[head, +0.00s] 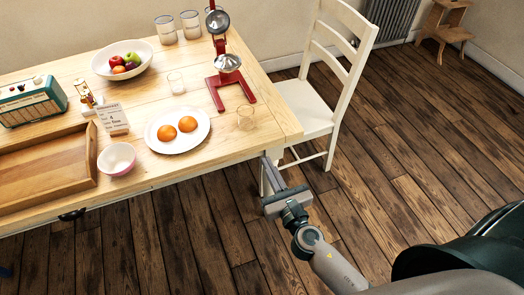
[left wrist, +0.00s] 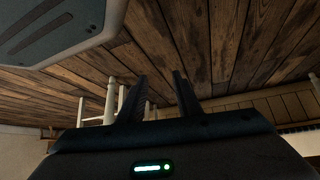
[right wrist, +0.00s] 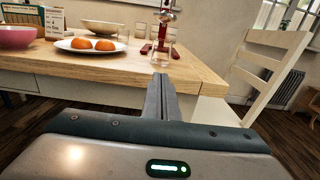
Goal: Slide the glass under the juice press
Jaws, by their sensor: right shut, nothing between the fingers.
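The red juice press (head: 216,92) stands near the right end of the table, with a metal cup and strainer above its open U-shaped base. A small clear glass (head: 246,117) stands upright just in front of the base, apart from it, near the table's right corner. In the right wrist view the glass (right wrist: 161,59) shows beyond the fingertips, before the press (right wrist: 168,33). My right gripper (head: 268,161) is shut and empty, just off the table's front edge. My left gripper (left wrist: 157,84) has its fingers apart and empty, over the floor; the head view does not show it.
A second glass (head: 176,83) stands left of the press. A white plate with oranges (head: 160,139), a pink bowl (head: 117,159), a wooden tray (head: 92,150) and a fruit bowl (head: 102,68) fill the left. A white chair (head: 312,108) stands at the table's right end.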

